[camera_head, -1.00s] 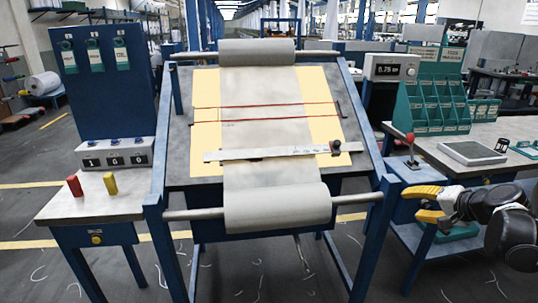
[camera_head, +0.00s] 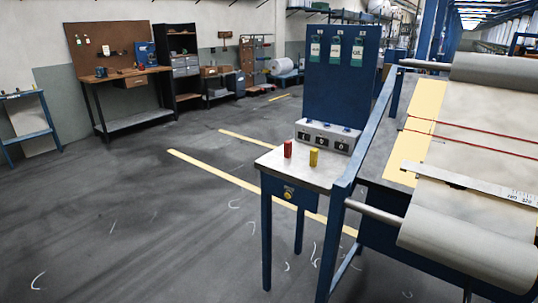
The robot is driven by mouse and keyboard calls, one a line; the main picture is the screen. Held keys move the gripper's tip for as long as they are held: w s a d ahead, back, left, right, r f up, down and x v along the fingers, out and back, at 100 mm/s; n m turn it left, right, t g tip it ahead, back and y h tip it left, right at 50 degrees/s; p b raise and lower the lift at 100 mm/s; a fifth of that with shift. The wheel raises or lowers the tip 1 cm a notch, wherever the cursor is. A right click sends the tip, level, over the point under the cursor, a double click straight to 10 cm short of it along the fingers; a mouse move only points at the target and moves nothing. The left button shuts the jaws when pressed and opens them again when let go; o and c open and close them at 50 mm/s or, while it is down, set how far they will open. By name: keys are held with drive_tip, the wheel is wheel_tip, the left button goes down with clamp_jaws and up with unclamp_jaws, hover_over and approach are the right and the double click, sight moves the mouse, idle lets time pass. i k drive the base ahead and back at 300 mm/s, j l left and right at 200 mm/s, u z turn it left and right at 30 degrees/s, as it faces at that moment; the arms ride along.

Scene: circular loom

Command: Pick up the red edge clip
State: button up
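A small upright red piece (camera_head: 288,149), which looks like the red edge clip, stands on the grey top of a small blue-legged side table (camera_head: 262,161). A similar yellow piece (camera_head: 314,157) stands just to its right, apart from it. Both are small in the view, so their exact shape is hard to tell. My gripper is not in this view.
A counter box (camera_head: 328,136) and a tall blue panel (camera_head: 341,70) stand behind the pieces. The loom frame (camera_head: 352,150) with its fabric roll (camera_head: 470,243) is close on the right. Open floor (camera_head: 150,220) lies to the left. A workbench (camera_head: 125,76) stands at the back wall.

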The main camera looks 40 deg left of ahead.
sight(287, 145)
drive_tip(key=l+u, duration=0.15)
drive_tip(key=u, duration=0.25)
drive_tip(key=l+u, duration=0.15)
drive_tip(key=u, duration=0.2)
drive_tip(key=l+u, duration=0.15)
drive_tip(key=u, duration=0.25)
drive_tip(key=k+l+u, duration=0.1)
drive_tip(key=u, duration=0.3)
